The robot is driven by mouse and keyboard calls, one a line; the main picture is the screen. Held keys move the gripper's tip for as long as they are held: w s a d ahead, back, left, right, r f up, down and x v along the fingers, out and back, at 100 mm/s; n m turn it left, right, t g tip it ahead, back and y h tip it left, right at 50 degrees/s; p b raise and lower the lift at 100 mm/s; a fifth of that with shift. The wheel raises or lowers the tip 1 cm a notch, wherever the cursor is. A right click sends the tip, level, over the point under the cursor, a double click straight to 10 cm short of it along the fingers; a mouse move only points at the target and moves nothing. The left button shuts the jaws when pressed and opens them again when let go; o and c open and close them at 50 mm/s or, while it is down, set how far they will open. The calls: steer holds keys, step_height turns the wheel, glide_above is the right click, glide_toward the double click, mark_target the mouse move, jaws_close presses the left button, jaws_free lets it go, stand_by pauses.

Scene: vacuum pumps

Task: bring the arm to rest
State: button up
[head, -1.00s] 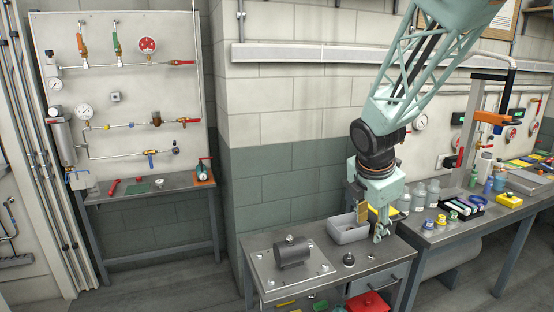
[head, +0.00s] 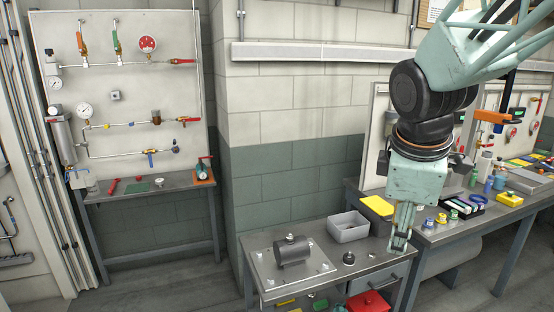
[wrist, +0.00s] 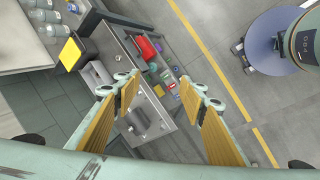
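My gripper (head: 400,240) hangs pointing down at the right end of the small workbench in the head view. In the wrist view, my gripper (wrist: 160,92) has its two fingers well apart with nothing between them, so it is open and empty. The workbench (head: 268,280) lies below it, beyond the fingertips in the wrist view. From the head view I cannot tell the exact height of the fingers above the bench.
A second table (head: 455,236) with bottles stands right. Open floor lies in front.

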steer(key=s+a+r+m+y, duration=0.1)
steer(key=s+m, duration=0.5)
steer(key=s, duration=0.7)
steer(key=s+a+r+m+y+b, duration=0.1)
steer(key=s+a+m, duration=0.3)
steer(key=s, duration=0.9)
steer(key=shift+s+a+m, duration=0.15)
steer(key=shift+s+m, duration=0.05)
steer(key=shift+m, duration=1.2)
steer(key=shift+r, duration=0.1)
